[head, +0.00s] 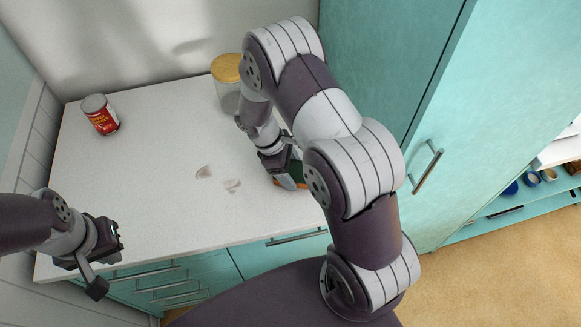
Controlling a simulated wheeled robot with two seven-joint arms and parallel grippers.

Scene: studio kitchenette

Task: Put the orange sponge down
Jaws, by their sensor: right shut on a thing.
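The orange sponge (290,184) is at the right part of the white countertop, mostly hidden by my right gripper and arm. Only a strip of orange and a dark green part show. My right gripper (284,168) points down and is shut on the sponge. The sponge is at or just above the counter surface; I cannot tell whether it touches. My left gripper (108,262) is over the counter's front left edge, with its fingers apart and nothing between them.
A red-labelled can (101,115) stands at the back left of the white countertop (160,190). A jar with a yellow lid (227,70) stands at the back, behind my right arm. Pale smudges (231,186) mark the middle. A tall teal cabinet (400,70) borders the counter's right side.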

